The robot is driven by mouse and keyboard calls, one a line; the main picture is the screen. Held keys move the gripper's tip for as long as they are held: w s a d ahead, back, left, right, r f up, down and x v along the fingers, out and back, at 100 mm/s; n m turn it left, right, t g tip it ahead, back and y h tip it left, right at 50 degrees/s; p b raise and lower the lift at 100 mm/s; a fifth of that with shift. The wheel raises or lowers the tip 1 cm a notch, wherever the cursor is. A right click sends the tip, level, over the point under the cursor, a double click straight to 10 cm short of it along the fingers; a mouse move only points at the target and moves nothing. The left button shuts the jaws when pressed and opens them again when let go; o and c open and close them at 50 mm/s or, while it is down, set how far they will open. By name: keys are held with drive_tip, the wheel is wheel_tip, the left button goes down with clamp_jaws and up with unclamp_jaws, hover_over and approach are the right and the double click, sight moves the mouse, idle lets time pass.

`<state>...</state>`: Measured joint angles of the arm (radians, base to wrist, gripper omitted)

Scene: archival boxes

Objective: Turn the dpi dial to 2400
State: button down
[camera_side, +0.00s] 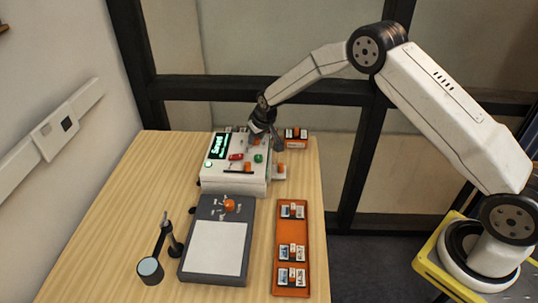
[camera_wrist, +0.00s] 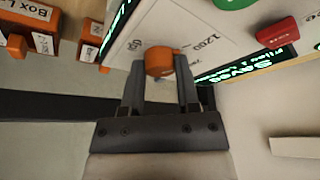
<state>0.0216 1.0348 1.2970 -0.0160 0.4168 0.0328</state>
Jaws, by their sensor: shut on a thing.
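The dpi dial is an orange knob (camera_wrist: 160,61) on the white top of the scanner (camera_side: 233,178). In the wrist view my gripper (camera_wrist: 161,72) has one finger on each side of the knob and is shut on it. A printed 1200 shows just right of the knob; the other marks around it are partly cut off or too small to read. Which mark the dial points to I cannot tell. In the side view my gripper (camera_side: 262,139) reaches down over the back right of the scanner top and mostly hides the dial.
The scanner has a lit screen (camera_side: 219,146) with green text, a green button (camera_side: 258,158) and a red button (camera_side: 236,157). An orange tray (camera_side: 291,222) with labelled boxes stands at front right. A grey copy stand (camera_side: 216,250) and magnifier (camera_side: 150,270) stand in front.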

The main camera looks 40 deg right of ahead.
sight(251, 150)
drive_tip(key=shift+a+m, duration=0.1)
drive_tip(key=shift+m, duration=0.3)
drive_tip(key=shift+a+m+g+h, duration=0.15)
drive_tip(key=shift+m+h, duration=0.4)
drive_tip(key=shift+m, duration=0.7)
drive_tip(key=shift+d+m+g+h, duration=0.15)
drive_tip(key=shift+m+h, duration=0.4)
drive_tip(key=shift+m, duration=0.7)
drive_tip(key=shift+w+a+m+g+h, duration=0.1)
drive_tip(key=shift+m+g+h, duration=0.3)
drive_tip(key=shift+m, duration=1)
drive_tip(key=shift+w+a+m+g+h, duration=0.1)
drive_tip(key=shift+m+g+h, duration=0.3)
drive_tip(key=shift+m, duration=1)
drive_tip(key=shift+c, duration=1.7)
unclamp_jaws()
drive_tip(key=shift+r, duration=0.15)
drive_tip(key=v, duration=0.7)
drive_tip(key=shift+r, duration=0.25)
